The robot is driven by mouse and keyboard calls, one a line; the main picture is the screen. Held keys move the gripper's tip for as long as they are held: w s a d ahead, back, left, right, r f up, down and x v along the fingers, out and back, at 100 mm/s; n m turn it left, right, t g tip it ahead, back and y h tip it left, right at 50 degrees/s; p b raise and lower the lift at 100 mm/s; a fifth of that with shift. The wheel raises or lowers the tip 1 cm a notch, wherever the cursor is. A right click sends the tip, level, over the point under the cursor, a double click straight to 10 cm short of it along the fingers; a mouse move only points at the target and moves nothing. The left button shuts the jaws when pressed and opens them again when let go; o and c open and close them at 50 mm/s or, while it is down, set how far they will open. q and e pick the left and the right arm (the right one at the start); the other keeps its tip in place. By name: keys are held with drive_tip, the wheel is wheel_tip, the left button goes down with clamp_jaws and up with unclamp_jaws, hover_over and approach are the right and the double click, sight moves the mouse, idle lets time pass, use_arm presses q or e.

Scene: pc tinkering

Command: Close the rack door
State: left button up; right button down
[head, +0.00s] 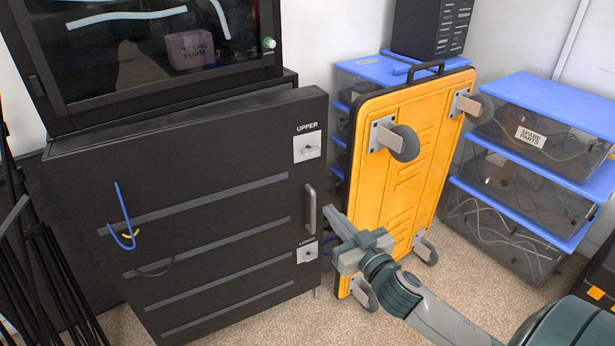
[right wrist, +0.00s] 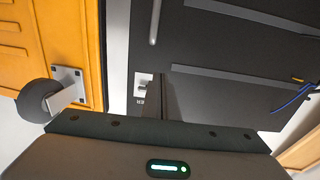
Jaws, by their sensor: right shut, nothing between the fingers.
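The rack door (head: 215,205) is a wide black panel with grey strips. It seems to stand slightly out from the cabinet body behind it. It carries an UPPER latch (head: 307,147), a grey vertical handle (head: 310,208) and a LOWER latch (head: 307,253) along its right edge. My right gripper (head: 332,218) is shut and empty, just right of the handle and the LOWER latch; contact cannot be told. My left gripper is out of view.
An orange wheeled cart (head: 405,160) stands on end close to the right of my right gripper. Clear drawers with blue tops (head: 560,100) stand farther right. A blue cable (head: 124,215) hangs on the door. Black tripod legs (head: 45,270) stand at the left. Carpet (head: 250,325) lies in front.

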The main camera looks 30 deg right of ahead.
sight(301, 176)
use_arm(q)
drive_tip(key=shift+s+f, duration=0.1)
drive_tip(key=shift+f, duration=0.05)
use_arm(e)
drive_tip(key=shift+d, duration=0.2)
drive_tip(key=shift+w, duration=0.15)
